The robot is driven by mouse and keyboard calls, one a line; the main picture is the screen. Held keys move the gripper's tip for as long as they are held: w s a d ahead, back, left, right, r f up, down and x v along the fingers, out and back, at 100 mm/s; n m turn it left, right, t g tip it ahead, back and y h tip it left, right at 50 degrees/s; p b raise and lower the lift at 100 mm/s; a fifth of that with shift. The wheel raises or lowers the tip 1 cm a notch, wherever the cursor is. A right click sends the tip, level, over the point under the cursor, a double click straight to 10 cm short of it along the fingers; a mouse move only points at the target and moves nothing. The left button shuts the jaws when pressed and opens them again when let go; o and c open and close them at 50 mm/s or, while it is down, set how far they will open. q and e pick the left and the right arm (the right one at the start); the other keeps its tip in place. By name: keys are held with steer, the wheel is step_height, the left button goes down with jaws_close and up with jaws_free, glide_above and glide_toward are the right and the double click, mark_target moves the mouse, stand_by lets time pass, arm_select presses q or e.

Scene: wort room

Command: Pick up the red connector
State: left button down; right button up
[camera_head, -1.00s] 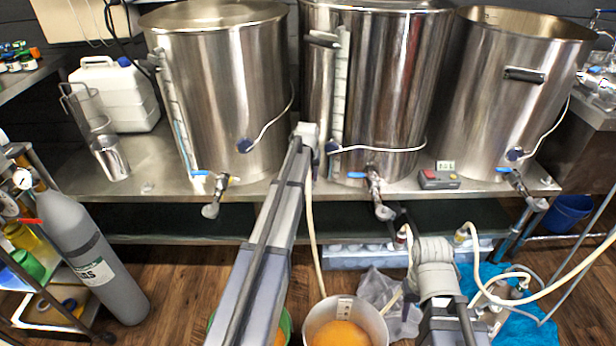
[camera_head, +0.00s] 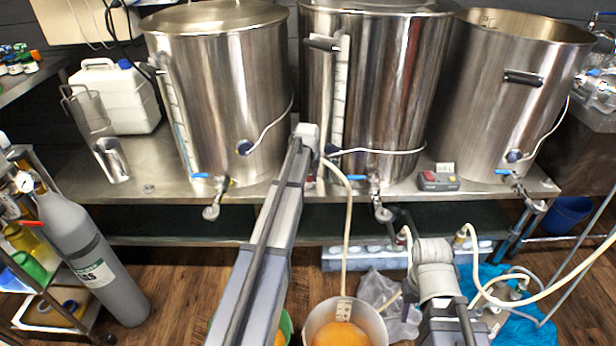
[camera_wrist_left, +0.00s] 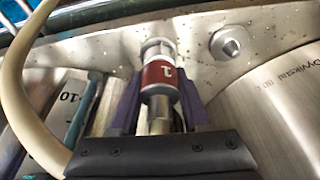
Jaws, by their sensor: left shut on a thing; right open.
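The red connector (camera_wrist_left: 160,76) is a red and metal cylinder with a white mark, seen upright in the left wrist view. My left gripper (camera_wrist_left: 158,95) is shut on it, with a purple finger on each side. In the head view my left gripper (camera_head: 312,168) is in front of the middle kettle, left of its tap, and the arm mostly hides the connector. A pale hose (camera_head: 347,225) runs from there down to a white bucket (camera_head: 312,318). My right gripper (camera_head: 420,240) is at the lower right, open, its fingers mostly hidden.
Three steel kettles (camera_head: 225,90) with taps stand on a steel table (camera_head: 150,205). A red and grey control box (camera_head: 438,182) sits between two taps. A gas cylinder (camera_head: 85,250) is at left. More pale hoses cross the lower right above a blue cloth (camera_head: 535,335).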

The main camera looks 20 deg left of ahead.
step_height(320, 180, up, 17)
steer(key=p, duration=1.7)
steer(key=shift+r, duration=0.2)
steer(key=shift+r+p, duration=2.2)
steer(key=shift+s+r, duration=0.1)
